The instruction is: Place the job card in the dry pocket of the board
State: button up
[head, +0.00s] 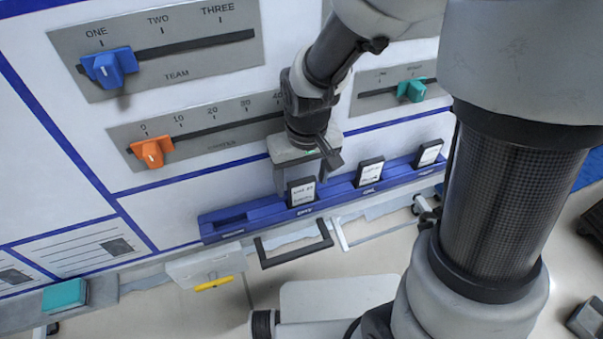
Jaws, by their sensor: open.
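Three dark-framed cards with white faces stand in a long blue pocket rack along the bottom of the white board. The left card (301,193) is directly below my gripper. The middle card (369,172) and right card (428,153) stand farther right. Their print is too small to read, so I cannot tell which is the job card. My gripper (304,180) is open, its fingers pointing down on either side of the left card's top. I cannot tell whether they touch it. The rack's left pocket (231,222) looks empty; the pocket labels are unreadable, so I cannot identify the dry one.
Above are a blue TEAM slider (110,68), an orange numbered slider (153,152) and a teal slider (411,90). A teal block (65,295) sits lower left.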

notch_tip(320, 180, up, 11)
jog(key=s+p, duration=0.1)
jog(key=s+d+r+m+t, duration=0.3)
jog(key=s+d+r+t, duration=0.1)
jog(key=s+d+r, duration=0.5)
jog(key=shift+d+r, duration=0.65)
jog(key=shift+d, duration=0.2)
